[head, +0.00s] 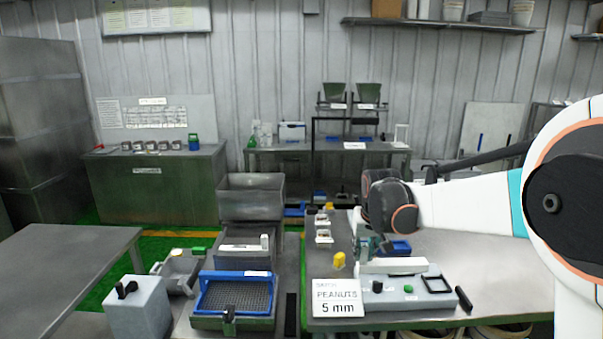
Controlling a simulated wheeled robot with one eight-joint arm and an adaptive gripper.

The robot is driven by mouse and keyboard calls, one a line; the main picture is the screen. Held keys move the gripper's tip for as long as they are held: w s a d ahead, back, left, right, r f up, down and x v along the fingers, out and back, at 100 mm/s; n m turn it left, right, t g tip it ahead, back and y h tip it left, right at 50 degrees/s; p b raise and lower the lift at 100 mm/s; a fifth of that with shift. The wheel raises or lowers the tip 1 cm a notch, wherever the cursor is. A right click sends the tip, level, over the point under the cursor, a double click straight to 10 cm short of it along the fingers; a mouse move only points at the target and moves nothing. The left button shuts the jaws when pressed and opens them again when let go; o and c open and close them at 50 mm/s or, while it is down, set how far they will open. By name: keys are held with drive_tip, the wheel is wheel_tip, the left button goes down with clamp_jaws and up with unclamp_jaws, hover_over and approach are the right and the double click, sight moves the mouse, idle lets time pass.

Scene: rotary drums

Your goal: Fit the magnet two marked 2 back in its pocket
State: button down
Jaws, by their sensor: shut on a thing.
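My gripper (379,247) reaches down from the dark wrist of my white arm, over the back left part of a grey device on the right-hand table. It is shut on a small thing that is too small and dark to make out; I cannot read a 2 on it. The grey device (385,299) has a white bar (393,266) across its back, a green button and a black square frame (437,284). I cannot pick out the marked magnet or its pocket for sure. The gripper hides part of the space behind the white bar.
A blue-framed sieve (236,293) sits further left. The table (490,258) right of the device is mostly clear.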

drive_tip(key=s+d+f+b, duration=0.3)
drive_tip(key=s+f, duration=1.4)
drive_tip(key=f, duration=0.4)
wheel_tip(320, 180, up, 8)
drive_tip(key=p, duration=0.4)
drive_tip(key=shift+w+p, duration=0.25)
drive_tip(key=shift+p, duration=0.05)
drive_tip(key=p, duration=0.2)
drive_tip(key=s+p, duration=0.1)
drive_tip(key=p, duration=0.1)
drive_tip(key=shift+s+r, duration=0.1)
drive_tip(key=shift+r, duration=0.15)
